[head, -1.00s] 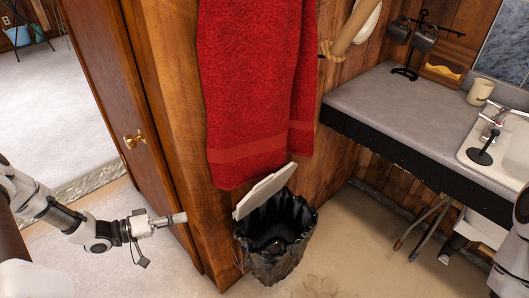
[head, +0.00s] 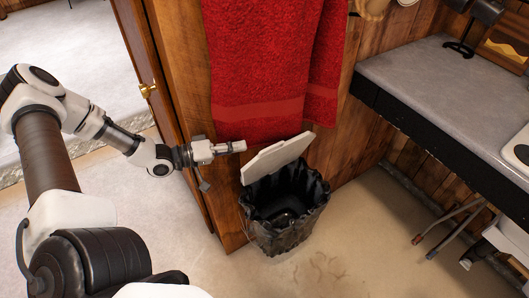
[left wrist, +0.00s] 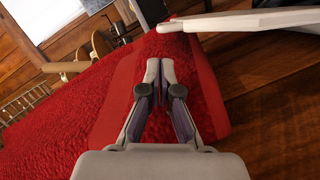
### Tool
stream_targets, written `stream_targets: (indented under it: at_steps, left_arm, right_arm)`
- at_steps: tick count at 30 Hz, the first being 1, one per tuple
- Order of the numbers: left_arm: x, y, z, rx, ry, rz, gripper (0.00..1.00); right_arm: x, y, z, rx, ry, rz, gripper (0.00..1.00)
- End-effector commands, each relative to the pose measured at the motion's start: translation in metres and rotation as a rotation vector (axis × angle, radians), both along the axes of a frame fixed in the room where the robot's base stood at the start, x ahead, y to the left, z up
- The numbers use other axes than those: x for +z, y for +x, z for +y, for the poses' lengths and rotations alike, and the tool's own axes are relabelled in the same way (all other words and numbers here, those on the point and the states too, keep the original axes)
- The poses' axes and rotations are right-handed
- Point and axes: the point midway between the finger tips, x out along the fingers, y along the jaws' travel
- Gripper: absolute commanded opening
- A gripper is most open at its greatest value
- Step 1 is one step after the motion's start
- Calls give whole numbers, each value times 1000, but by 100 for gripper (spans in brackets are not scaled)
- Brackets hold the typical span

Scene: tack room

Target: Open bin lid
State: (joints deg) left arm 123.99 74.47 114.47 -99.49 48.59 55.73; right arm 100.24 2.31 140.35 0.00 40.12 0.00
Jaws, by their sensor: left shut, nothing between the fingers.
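The bin (head: 285,232) stands on the floor by the wooden cabinet, with a black liner folded over its rim. Its pale lid (head: 276,157) is raised and tilted, hinged at the side toward the cabinet, so the bin's mouth is uncovered. My left gripper (head: 243,146) is shut and empty, just left of the lid and in front of the red towel. In the left wrist view, my gripper's fingertips (left wrist: 159,62) are together and the lid (left wrist: 255,20) crosses the upper right, apart from them. My right gripper is not in view.
A red towel (head: 262,65) hangs on the cabinet behind my left gripper. A wooden door with a brass knob (head: 148,90) is at the left. A grey counter (head: 430,85) juts out at the right. Beige floor (head: 350,240) is clear in front of the bin.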

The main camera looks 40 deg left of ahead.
Motion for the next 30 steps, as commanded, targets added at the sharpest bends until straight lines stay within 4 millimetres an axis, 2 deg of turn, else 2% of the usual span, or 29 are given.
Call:
stream_targets:
  at_steps: [1, 3, 12, 25, 30]
  left_arm:
    - [-10, 9, -8, -8, 4, 0, 0]
    - [-13, 21, -17, -8, 6, 1, 0]
    - [-10, 60, -43, -3, 3, 1, 0]
    - [-10, 65, -47, 0, 0, 0, 0]
    - [-20, 56, -68, -3, 0, 2, 0]
  right_arm:
    - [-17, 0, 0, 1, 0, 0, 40]
    - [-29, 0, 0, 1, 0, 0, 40]
    - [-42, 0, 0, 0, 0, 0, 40]
    - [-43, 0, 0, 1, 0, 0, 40]
    - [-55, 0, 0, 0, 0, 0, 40]
